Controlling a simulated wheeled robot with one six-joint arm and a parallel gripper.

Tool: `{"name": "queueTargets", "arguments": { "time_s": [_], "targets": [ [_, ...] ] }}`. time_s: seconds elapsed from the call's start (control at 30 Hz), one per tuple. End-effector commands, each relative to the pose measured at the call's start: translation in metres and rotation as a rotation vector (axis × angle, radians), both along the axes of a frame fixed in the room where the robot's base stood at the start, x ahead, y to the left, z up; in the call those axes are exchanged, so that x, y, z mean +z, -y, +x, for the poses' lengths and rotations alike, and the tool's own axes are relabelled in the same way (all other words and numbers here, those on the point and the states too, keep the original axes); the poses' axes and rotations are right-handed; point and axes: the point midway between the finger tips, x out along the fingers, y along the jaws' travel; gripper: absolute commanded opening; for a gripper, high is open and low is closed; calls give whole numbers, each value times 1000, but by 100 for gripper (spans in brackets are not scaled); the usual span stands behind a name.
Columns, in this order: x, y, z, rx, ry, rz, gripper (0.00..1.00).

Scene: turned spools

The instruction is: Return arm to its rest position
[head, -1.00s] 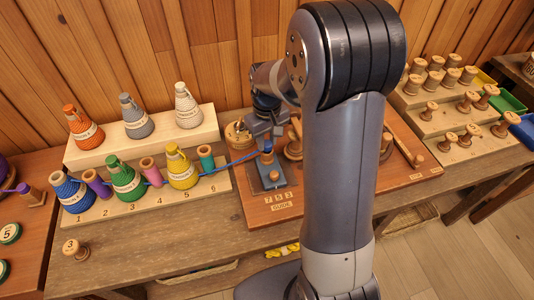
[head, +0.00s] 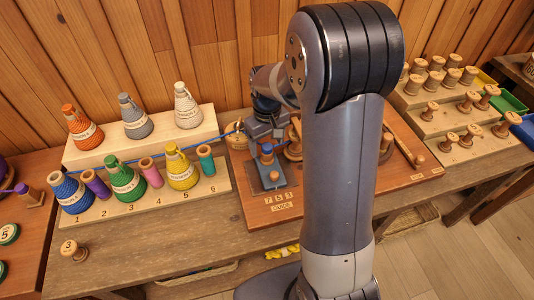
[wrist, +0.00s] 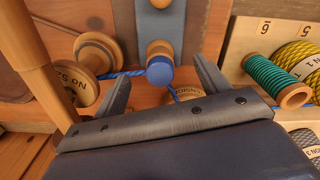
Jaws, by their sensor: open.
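My gripper (head: 265,128) is beside the upright board, partly hidden behind my own arm in the head view. In the wrist view its two fingers (wrist: 164,82) are apart, with nothing clamped between them.
Labelled thread cones, including a yellow one (head: 181,170), stand on a stepped rack (head: 150,205) to the left. Bare wooden spools fill a tiered stand (head: 450,125) at right. A single spool (head: 73,251) stands at the table's front left. The front table strip is mostly clear.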

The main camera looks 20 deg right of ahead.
Motion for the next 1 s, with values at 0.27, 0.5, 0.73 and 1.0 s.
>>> {"name": "queueTargets", "arguments": {
  "time_s": [0.27, 0.5, 0.73, 1.0],
  "targets": [
    [4, 0, 0, 0, 0, 0, 71],
    [32, 0, 0, 0, 2, 0, 71],
    [59, 0, 0, 0, 0, 0, 71],
    [90, 0, 0, 0, 1, 0, 71]
  ]
}}
